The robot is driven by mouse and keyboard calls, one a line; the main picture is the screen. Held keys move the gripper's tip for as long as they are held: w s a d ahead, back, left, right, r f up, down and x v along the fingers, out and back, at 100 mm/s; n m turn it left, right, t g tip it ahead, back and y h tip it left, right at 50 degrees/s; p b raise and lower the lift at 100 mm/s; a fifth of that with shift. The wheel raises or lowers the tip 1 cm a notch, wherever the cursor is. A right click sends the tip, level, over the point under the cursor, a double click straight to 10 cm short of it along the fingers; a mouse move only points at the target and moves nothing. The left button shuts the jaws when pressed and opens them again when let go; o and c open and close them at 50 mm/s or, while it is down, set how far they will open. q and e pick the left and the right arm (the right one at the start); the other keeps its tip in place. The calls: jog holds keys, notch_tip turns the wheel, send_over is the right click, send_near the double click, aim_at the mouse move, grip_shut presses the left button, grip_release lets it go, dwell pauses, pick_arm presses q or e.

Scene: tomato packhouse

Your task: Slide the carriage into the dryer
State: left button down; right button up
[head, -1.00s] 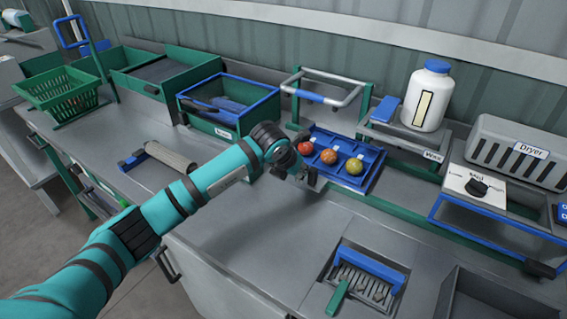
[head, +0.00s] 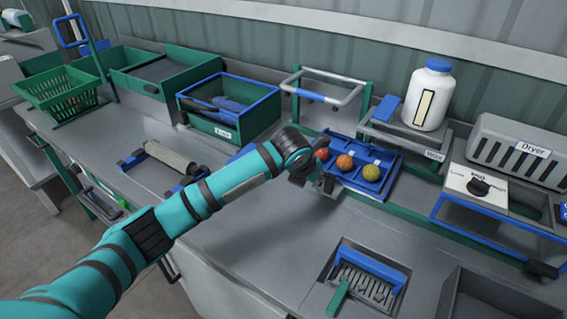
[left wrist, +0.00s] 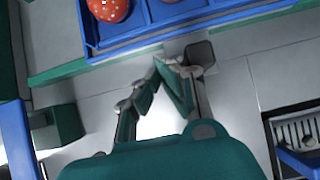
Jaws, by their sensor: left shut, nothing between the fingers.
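The carriage is a blue tray (head: 377,189) with three tomatoes in its compartments, resting on a green rail left of the wax station. The tray also shows at the top of the left wrist view (left wrist: 172,39). The dryer (head: 520,150) is a grey slotted housing at the far right, beyond the wax station. My left gripper (head: 322,184) is at the tray's front left.
The wax station (head: 420,140) holds a white bottle (head: 428,95) between the tray and dryer. A dial panel (head: 478,187) stands before the dryer. The rail to the tray's right looks clear.

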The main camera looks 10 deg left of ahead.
pick_arm(q)
jog(key=shift+s+d+b, duration=0.4)
jog(key=shift+s+d, duration=0.2)
jog(key=shift+d, duration=1)
jog(key=shift+s+d+b, duration=0.45)
jog(key=shift+s+d, duration=0.15)
jog(key=shift+d, duration=1)
jog(key=shift+s+d+b, duration=0.4)
jog(key=shift+s+d, duration=0.2)
jog(key=shift+d, duration=1)
jog(key=shift+s+d+b, duration=0.65)
jog(key=shift+d, duration=1.25)
jog(key=shift+s+d+b, duration=0.6)
jog(key=shift+s+d, duration=0.1)
jog(key=shift+d, duration=1.2)
jog(key=shift+s+d+b, duration=0.65)
jog(key=shift+d, duration=1.25)
